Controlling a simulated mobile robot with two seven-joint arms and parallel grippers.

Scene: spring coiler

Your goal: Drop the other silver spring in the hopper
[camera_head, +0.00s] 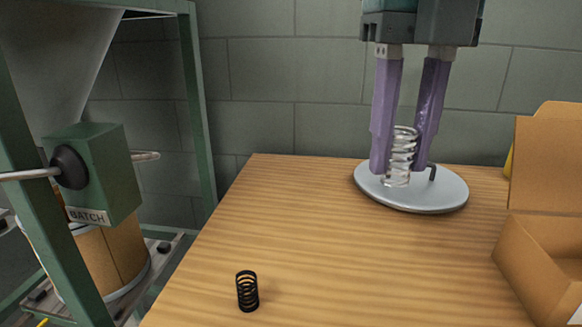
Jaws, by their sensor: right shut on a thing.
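A silver spring (402,158) stands upright between the purple fingers of my right gripper (402,168), which is shut on it. The spring is over the round grey plate (440,196) at the back of the table; I cannot tell whether it touches the plate. A grey hopper cone (50,60) shows at the upper left, in a green frame. Its top opening is out of view. My left gripper is not in view.
A black spring (247,291) stands on the wooden table (330,240) at the front. An open cardboard box (545,265) is at the right edge. A green box labelled BATCH (105,170) and a drum (110,255) are at the left. The table's middle is clear.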

